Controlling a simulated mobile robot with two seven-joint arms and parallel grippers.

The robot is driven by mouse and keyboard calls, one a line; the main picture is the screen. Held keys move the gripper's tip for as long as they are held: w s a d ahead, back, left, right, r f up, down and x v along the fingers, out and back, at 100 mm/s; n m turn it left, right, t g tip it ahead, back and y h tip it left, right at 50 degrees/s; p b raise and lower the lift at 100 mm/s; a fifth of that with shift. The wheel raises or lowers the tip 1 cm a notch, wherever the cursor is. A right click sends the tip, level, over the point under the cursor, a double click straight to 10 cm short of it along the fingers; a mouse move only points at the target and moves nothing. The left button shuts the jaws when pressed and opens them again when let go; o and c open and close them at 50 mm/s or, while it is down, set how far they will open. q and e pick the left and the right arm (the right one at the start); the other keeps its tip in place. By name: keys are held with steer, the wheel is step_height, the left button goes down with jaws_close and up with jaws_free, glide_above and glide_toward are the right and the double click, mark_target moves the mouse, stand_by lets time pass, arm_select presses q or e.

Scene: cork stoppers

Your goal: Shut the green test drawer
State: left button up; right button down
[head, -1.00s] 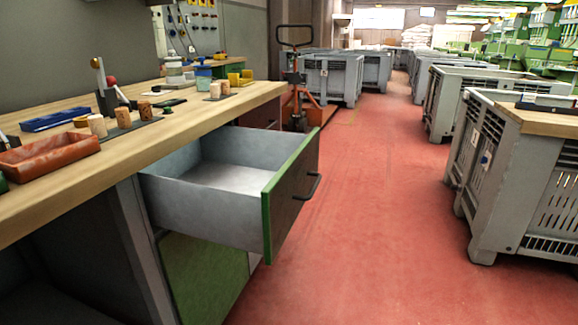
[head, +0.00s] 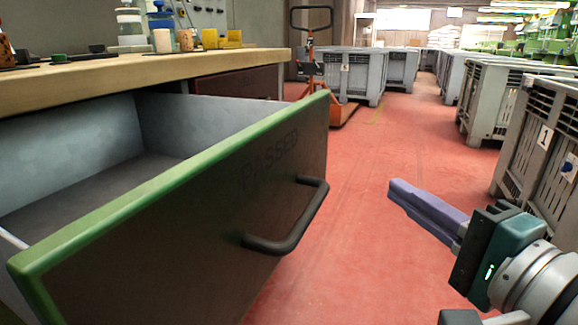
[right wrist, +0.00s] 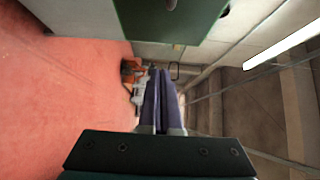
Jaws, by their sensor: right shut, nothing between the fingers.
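The green-edged test drawer (head: 180,220) stands pulled out from under the bench in the head view. Its dark front reads "PASSED" and carries a black bar handle (head: 290,225). The part of its inside that shows looks empty. My right gripper (head: 392,188) is to the right of the drawer front, apart from it, with its purple fingers shut and nothing between them. The right wrist view shows the shut fingers (right wrist: 160,75) pointing ahead, and a dark green panel (right wrist: 170,15) at the top; I cannot tell for sure which part it is. My left gripper is not in view.
The wooden bench top (head: 150,66) above the drawer holds corks, jars and a yellow block (head: 220,38). An orange pallet truck (head: 312,75) stands beyond the bench. Grey crates (head: 545,145) line the right side. The red floor (head: 370,150) between is clear.

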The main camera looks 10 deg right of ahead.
steer(key=b, duration=0.3)
glide_toward(322, 153)
steer(key=w+d, duration=0.2)
steer(key=w, duration=0.1)
steer(key=shift+w+a+f+b, duration=0.15)
steer(key=shift+w+a+b, duration=0.25)
steer(key=shift+w+a, duration=1.05)
steer(key=shift+a, duration=0.05)
